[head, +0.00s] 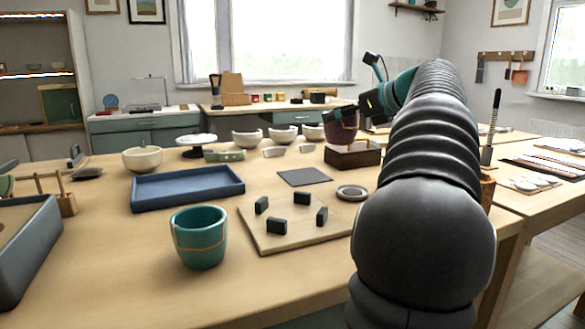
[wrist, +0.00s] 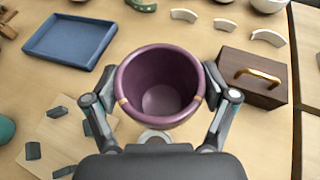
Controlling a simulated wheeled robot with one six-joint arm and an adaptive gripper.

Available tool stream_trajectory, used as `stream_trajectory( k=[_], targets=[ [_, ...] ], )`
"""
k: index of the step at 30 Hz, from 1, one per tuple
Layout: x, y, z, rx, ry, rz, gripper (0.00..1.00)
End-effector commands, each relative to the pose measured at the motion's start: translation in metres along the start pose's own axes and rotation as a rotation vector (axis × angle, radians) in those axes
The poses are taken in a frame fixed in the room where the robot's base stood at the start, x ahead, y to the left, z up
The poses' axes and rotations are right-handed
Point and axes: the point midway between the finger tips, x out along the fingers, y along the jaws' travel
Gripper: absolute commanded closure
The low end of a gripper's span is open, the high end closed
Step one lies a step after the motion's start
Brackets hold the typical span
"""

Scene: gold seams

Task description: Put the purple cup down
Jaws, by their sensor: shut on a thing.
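The purple cup (head: 342,126) is held upright in the air in the head view, in front of the dark wooden box. In the wrist view the purple cup (wrist: 160,75) fills the middle, its mouth facing the camera and its inside empty. A gold seam mark shows on its rim at each side. My gripper (wrist: 162,92) is shut on the cup, one finger on each side. In the head view my gripper (head: 352,110) is small and partly hidden by my arm. The table top (head: 120,235) lies below; the spot under the cup is hidden.
A dark box with a brass handle (wrist: 252,75) stands close right of the cup. A grey mat (head: 304,177), a grey round dish (head: 352,192), a board with dark blocks (head: 275,235), a blue tray (head: 188,187) and a teal cup (head: 199,238) are nearby. Bowls stand behind.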

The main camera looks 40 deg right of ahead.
Motion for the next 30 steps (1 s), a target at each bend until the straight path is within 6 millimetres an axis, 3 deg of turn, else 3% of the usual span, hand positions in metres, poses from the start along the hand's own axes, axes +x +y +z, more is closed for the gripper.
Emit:
stream_trajectory(
  k=[16,25,30],
  targets=[
    [0.114,0.005,-0.017,-0.003,0.000,0.010,0.46],
    [0.137,0.004,-0.022,-0.002,0.000,0.006,0.46],
    [0.144,0.004,-0.042,-0.001,0.000,0.006,0.46]
  ],
)
